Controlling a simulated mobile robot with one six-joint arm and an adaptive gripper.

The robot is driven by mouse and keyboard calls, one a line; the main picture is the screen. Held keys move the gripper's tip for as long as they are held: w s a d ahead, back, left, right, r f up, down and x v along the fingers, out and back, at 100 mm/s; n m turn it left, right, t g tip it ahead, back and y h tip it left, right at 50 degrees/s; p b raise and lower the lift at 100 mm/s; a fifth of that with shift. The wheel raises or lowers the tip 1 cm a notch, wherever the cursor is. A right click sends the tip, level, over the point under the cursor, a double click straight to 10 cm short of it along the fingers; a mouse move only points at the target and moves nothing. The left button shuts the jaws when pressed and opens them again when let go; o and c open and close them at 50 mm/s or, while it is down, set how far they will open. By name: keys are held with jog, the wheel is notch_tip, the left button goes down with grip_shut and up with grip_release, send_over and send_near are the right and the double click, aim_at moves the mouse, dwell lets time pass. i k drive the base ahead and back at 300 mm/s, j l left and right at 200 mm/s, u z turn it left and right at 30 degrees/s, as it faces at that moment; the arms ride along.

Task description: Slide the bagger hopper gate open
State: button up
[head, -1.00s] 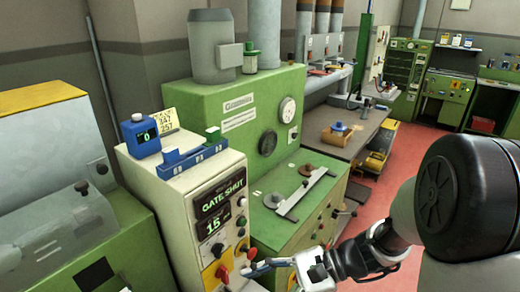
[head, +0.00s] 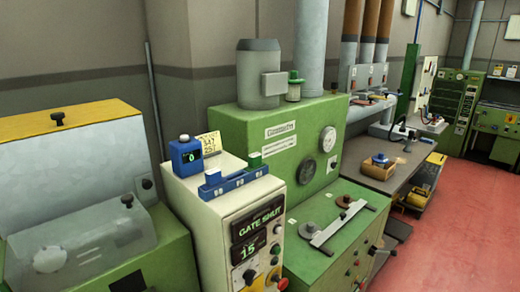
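A cream control cabinet (head: 187,200) stands in the lower middle of the head view. Its dark display (head: 258,224) reads "GATE SHUT", and a smaller display (head: 249,248) below it reads "15". Knobs and buttons sit on the panel, and its lower part is cut off by the frame. I cannot make out for sure which part is the bagger hopper gate. Brown-topped tubes (head: 380,22) come down to pale fittings (head: 362,76) at the back. My gripper is not in view.
A blue device (head: 185,152) and a blue rack (head: 235,183) sit on the cabinet. A green machine (head: 232,130) with gauges adjoins it; a yellow-lidded machine (head: 70,124) is at left. A bench (head: 400,163) stands behind. Red floor (head: 440,240) is clear at right.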

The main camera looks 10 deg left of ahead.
aim_at(145, 186)
jog(key=u, duration=1.45)
